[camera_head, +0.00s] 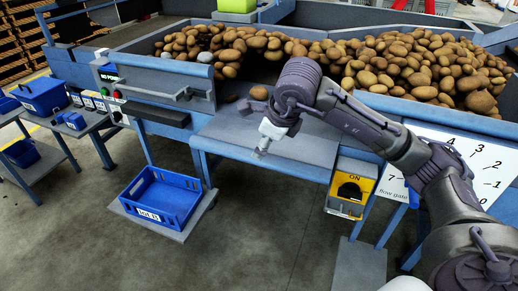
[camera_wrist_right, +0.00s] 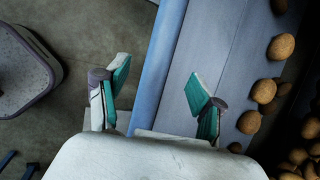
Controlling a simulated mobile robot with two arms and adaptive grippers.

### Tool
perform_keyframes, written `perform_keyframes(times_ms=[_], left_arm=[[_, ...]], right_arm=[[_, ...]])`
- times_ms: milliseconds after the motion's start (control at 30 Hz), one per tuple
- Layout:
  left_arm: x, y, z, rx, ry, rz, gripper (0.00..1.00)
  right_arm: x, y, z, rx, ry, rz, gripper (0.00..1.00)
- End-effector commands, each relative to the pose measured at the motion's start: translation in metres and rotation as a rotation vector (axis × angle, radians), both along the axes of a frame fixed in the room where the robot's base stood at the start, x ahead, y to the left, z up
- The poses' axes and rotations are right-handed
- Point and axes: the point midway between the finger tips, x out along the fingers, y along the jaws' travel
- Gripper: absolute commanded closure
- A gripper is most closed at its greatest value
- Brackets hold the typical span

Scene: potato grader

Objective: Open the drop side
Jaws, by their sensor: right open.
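The blue side panel with a grey bar handle (camera_head: 150,92) closes the left part of the potato trough; it looks upright and shut, and I take it to be the drop side. My right gripper (camera_head: 263,146) hangs over the bare blue apron, right of that handle and apart from it. In the right wrist view the right gripper (camera_wrist_right: 158,78) has its two green-padded fingers spread wide with nothing between them. Below them are the apron's blue edge (camera_wrist_right: 158,70) and bare surface. My left gripper is not in view.
Potatoes (camera_head: 400,65) fill the trough behind, and some lie loose on the apron. A blue crate (camera_head: 165,198) stands low in front. Side tables with blue bins (camera_head: 42,95) stand left.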

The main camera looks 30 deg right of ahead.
Motion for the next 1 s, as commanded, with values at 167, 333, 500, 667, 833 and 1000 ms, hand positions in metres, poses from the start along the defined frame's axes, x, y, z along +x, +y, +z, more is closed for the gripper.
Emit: perform_keyframes(times_ms=[167,333,500,667,833,1000], left_arm=[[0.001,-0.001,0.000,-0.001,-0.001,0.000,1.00],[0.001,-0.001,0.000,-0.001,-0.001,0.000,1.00],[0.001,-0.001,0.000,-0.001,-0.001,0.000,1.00],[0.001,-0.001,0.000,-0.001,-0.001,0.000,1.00],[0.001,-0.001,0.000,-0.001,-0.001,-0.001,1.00],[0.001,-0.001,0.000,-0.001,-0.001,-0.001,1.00]], right_arm=[[-0.016,-0.001,0.031,0.000,-0.003,0.001,0.33],[-0.024,-0.002,0.046,0.001,0.001,-0.001,0.33],[-0.027,-0.002,0.049,0.000,0.003,-0.001,0.33],[-0.026,-0.002,0.049,0.000,0.003,-0.001,0.33],[-0.026,-0.002,0.049,0.000,0.003,-0.001,0.33],[-0.027,0.007,0.045,0.029,0.006,0.024,0.33]])
